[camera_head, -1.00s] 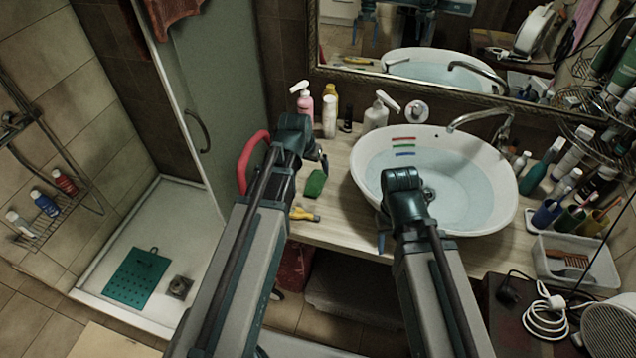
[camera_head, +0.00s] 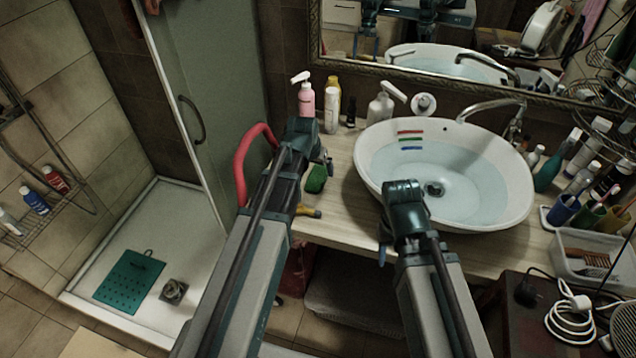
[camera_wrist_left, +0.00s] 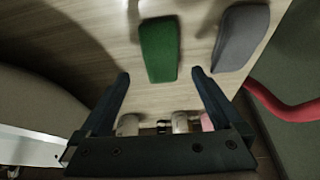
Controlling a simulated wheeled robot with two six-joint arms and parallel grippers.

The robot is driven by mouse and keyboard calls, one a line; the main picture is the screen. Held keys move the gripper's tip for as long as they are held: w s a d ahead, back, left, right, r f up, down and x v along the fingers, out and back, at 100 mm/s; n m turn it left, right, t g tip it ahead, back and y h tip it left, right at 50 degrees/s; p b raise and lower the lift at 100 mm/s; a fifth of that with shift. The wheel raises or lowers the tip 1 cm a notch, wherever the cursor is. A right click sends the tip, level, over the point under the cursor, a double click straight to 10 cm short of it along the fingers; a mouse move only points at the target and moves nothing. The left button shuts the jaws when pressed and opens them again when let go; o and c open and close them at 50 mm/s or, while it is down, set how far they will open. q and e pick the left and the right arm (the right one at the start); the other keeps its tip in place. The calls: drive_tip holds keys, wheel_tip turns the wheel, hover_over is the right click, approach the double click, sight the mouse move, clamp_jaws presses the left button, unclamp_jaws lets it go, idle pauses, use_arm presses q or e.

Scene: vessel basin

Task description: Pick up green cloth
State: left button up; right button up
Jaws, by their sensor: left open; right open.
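The green cloth (camera_head: 317,179) is a small, thick green piece lying on the wooden counter, left of the basin. In the left wrist view the green cloth (camera_wrist_left: 158,48) lies flat just beyond my fingertips, in line with the gap between them. My left gripper (camera_wrist_left: 160,76) is open and empty. In the head view the left gripper (camera_head: 327,165) is at the counter beside the cloth, partly hidden by its wrist. My right gripper (camera_head: 382,246) is open at the front of the basin, mostly hidden by its arm.
A grey block (camera_wrist_left: 241,38) lies beside the cloth, and a red curved bar (camera_head: 243,165) is at the counter's left end. Bottles (camera_head: 331,110) stand behind. The water-filled basin (camera_head: 515,190) is to the right. A yellow-handled tool (camera_head: 309,211) lies near the front edge.

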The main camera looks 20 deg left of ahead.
sight(318, 174)
use_arm(q)
drive_tip(key=shift+s+b+x, duration=0.2)
drive_tip(key=shift+b+x, duration=2.35)
drive_tip(key=shift+x, duration=0.05)
drive_tip(key=shift+a, duration=0.1)
drive_tip(key=shift+c, duration=0.3)
drive_tip(key=c, duration=1.3)
drive_tip(key=shift+c, duration=0.2)
drive_tip(key=shift+r+p, duration=0.2)
drive_tip(key=shift+p, duration=0.15)
